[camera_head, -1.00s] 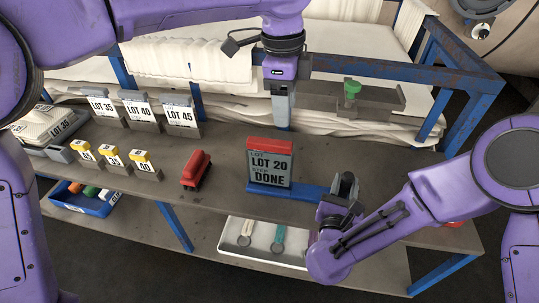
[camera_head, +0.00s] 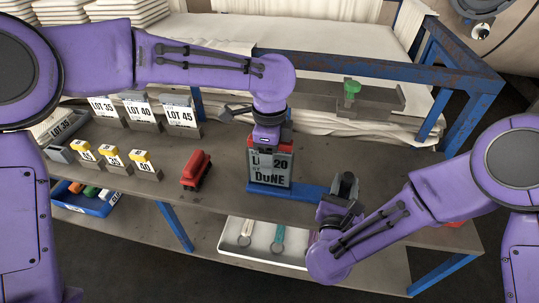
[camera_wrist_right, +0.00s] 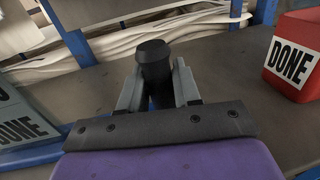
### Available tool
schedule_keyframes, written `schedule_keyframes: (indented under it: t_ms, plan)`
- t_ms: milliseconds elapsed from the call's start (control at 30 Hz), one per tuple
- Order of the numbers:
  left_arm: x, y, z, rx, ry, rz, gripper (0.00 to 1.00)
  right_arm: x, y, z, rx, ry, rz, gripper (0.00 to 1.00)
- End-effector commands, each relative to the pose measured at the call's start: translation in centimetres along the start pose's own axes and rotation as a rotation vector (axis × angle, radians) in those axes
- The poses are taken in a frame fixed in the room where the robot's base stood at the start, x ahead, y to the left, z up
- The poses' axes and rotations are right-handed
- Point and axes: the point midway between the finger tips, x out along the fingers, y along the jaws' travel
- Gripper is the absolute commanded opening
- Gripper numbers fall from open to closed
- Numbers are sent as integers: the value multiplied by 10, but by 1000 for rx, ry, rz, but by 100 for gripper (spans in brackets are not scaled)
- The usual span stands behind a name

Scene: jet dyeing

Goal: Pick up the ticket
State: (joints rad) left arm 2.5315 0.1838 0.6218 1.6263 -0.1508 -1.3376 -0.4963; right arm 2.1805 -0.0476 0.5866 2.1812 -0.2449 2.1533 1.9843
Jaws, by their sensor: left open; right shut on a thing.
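The ticket is a grey card reading LOT 20 and DONE (camera_head: 270,178), upright in a blue base with a red bar along its top. My right gripper (camera_head: 345,188) is shut on a dark, round-topped thing (camera_wrist_right: 153,62), right of the ticket by the blue base.
A red box marked DONE (camera_wrist_right: 292,62) stands right of my right gripper. A red block-shaped thing (camera_head: 196,169) lies left of the ticket. LOT 35, 40 and 45 cards (camera_head: 140,112) and yellow-topped tags (camera_head: 112,158) stand further left. A white tray (camera_head: 265,252) is on the lower shelf.

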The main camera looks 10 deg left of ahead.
Motion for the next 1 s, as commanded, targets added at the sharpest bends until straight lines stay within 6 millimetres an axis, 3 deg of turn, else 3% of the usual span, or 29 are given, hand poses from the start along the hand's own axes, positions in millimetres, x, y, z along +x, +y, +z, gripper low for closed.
schedule_keyframes:
  t_ms: [100,267,533,633,767,1000]
  plan:
    - [0,0,0,0,0,0,52,0,0,0,1,0,0,1]
    - [-1,0,0,0,0,0,0,0,0,0,1,0,0,1]
    - [-2,0,0,0,0,-1,0,0,0,0,1,1,0,1]
    - [-11,-1,0,-1,0,-3,0,0,0,0,0,1,0,1]
    - [-42,-1,0,-1,1,-7,0,0,0,0,0,1,0,1]
    - [-121,-1,0,0,1,-5,0,0,0,0,0,1,0,1]
